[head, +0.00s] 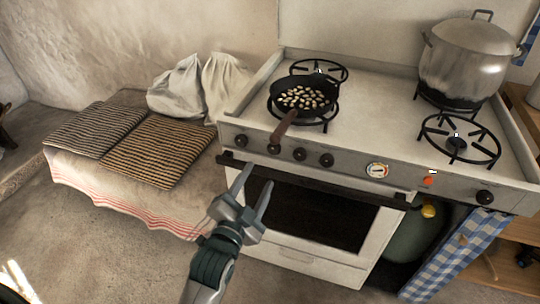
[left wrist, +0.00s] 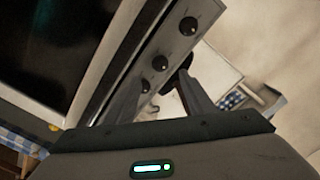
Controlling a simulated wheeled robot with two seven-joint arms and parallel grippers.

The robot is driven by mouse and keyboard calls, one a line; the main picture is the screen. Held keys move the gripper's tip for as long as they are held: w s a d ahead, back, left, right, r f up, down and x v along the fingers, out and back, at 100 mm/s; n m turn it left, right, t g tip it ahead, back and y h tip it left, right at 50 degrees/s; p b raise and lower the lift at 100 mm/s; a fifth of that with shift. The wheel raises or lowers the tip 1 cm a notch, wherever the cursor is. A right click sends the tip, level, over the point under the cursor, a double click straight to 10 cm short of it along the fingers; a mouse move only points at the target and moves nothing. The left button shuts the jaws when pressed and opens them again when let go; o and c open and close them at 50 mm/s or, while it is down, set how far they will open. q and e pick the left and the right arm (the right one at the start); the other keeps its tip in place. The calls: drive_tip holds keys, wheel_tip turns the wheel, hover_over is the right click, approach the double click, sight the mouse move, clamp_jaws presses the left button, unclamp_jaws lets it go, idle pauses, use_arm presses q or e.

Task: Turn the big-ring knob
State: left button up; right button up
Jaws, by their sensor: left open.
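The white stove has a front panel (head: 400,180) with several dark round knobs. On its left are a far-left knob (head: 241,140) and three more knobs (head: 274,149), (head: 300,154), (head: 327,160); another knob (head: 484,197) is at the far right. I cannot tell which one is the big-ring knob. My left gripper (head: 256,179) is open and empty, in front of the oven door and below the left knobs, apart from them. The left wrist view shows knobs (left wrist: 188,26), (left wrist: 160,63) on the panel beyond the fingers. My right gripper is not in view.
A black pan (head: 290,95) sits on a left burner, its brown handle (head: 283,132) overhanging the panel. A large pot (head: 465,62) stands at the back right. The dark oven rail (head: 345,190) runs below the knobs. A bench with striped cushions (head: 160,150) is left of the stove.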

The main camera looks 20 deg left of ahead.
sight(272, 151)
use_arm(q)
drive_tip(key=w, duration=1)
drive_tip(key=shift+d, duration=0.2)
drive_tip(key=c, duration=1.1)
